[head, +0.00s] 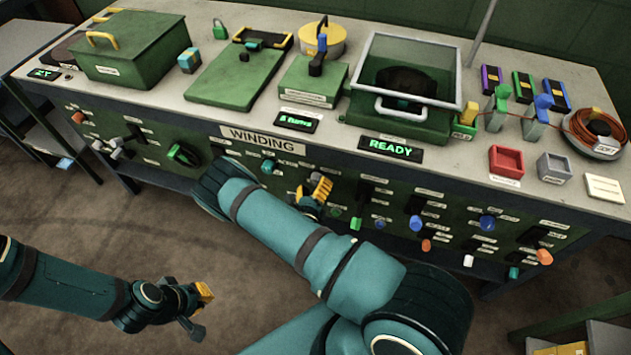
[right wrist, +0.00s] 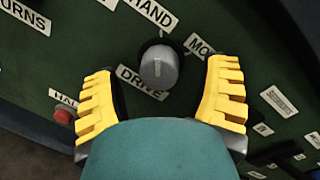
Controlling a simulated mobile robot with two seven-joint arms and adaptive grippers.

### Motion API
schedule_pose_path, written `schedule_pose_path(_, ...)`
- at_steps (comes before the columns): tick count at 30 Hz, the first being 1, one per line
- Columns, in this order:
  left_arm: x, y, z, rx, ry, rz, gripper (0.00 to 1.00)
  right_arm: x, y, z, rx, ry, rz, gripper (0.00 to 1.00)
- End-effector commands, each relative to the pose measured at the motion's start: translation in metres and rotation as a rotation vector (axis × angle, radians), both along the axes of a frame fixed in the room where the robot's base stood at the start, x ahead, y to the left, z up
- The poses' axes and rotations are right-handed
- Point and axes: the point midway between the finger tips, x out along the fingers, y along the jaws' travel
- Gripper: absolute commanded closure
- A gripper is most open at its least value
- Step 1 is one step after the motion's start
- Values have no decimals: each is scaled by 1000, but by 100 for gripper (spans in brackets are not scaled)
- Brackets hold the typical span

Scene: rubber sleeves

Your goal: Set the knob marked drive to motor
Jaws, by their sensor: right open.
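The drive knob (right wrist: 158,66) is a grey round knob on the green panel in the right wrist view. The label DRIVE (right wrist: 142,83) is below it, HAND (right wrist: 148,12) above it, and a partly covered label starting with MO (right wrist: 199,45) to its right. My left gripper (head: 197,308) hangs low, away from the panel.
A red button (right wrist: 64,115) is left of the gripper in the right wrist view. The panel (head: 230,150) under the bench carries several other knobs and levers, including a green-black knob (head: 184,154). A READY display (head: 391,147) is on the bench front. Floor around my left gripper is clear.

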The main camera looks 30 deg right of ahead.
Motion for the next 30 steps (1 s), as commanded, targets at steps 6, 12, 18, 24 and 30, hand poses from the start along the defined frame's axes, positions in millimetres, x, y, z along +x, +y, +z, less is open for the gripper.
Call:
schedule_pose_path(6,1,0,-3,0,-2,1,100,13,-12,0,0,0,-1,26)
schedule_pose_path(12,1,0,-3,0,-2,1,100,14,-13,0,0,1,-1,26)
schedule_pose_path(18,1,0,-3,0,-2,1,100,14,-13,0,0,1,-1,53)
schedule_pose_path(24,1,0,-3,0,-2,1,100,14,-13,0,0,0,0,96)
schedule_pose_path(30,1,0,-2,0,-2,1,100,14,-13,1,9,-12,0,96)
